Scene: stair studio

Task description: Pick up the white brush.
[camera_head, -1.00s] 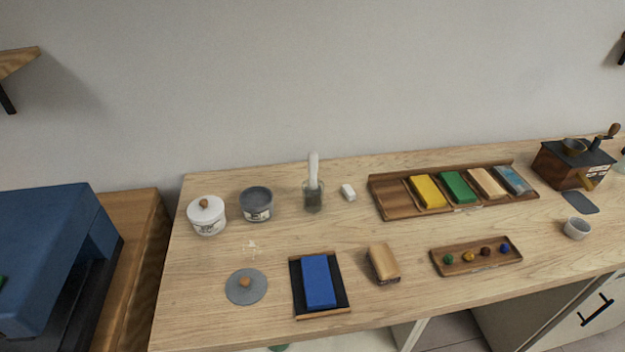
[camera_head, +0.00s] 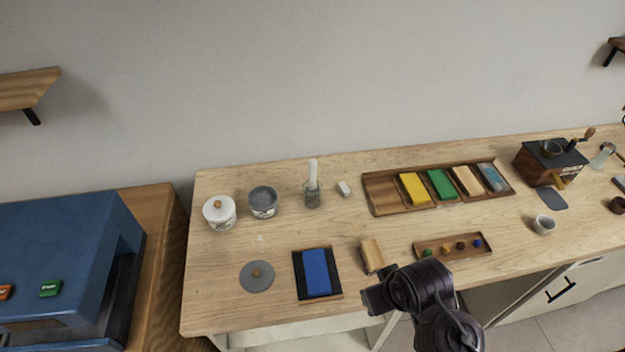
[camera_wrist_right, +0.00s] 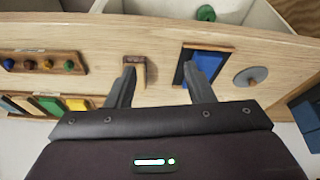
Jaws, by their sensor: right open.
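The white brush (camera_head: 312,172) stands handle up in a small clear jar (camera_head: 313,199) at the back of the wooden table in the head view. Its lower end is inside the jar. I do not see the brush in the right wrist view. My right gripper (camera_wrist_right: 160,90) is open and empty in that view, with its fingers apart over the table. My right arm (camera_head: 415,292) shows at the table's front edge in the head view, well in front of and to the right of the brush. My left gripper is not in view.
A grey pot (camera_head: 262,203) and a white lidded pot (camera_head: 219,213) stand left of the jar. A small white block (camera_head: 344,188) lies right of it. A blue pad (camera_head: 317,272), a wooden block (camera_head: 371,255) and a tray of coloured blocks (camera_head: 384,191) are nearby.

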